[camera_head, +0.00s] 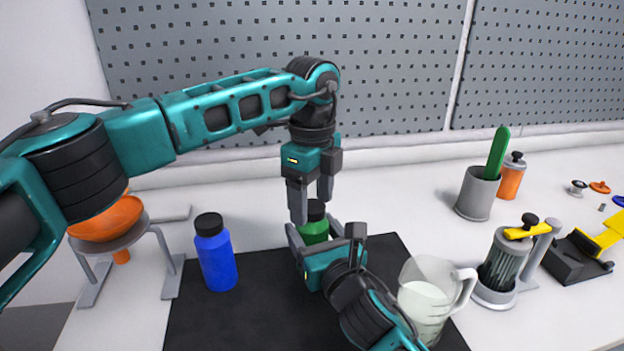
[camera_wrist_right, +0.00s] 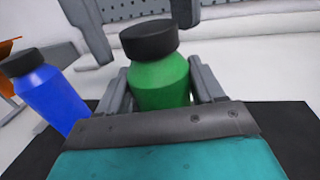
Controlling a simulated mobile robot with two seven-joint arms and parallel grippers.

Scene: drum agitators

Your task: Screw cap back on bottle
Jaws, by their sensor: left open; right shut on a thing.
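A green bottle (camera_head: 314,229) with a black cap (camera_head: 316,209) stands on the black mat (camera_head: 270,320). In the right wrist view the green bottle (camera_wrist_right: 160,82) is upright, and its black cap (camera_wrist_right: 149,40) sits on its top, looking slightly tilted. My right gripper (camera_head: 325,240) is shut on the green bottle's body from the front. My left gripper (camera_head: 311,200) points down just above and around the cap's height, with its fingers apart. Whether the left fingers touch the cap is not clear. How far the cap is threaded on cannot be seen.
A blue bottle (camera_head: 215,258) with a black cap stands left on the mat. A jug (camera_head: 426,300) of white liquid is close on the right of my right arm. An orange funnel (camera_head: 108,222) on a stand is at left. A grey cup (camera_head: 477,195) stands at right.

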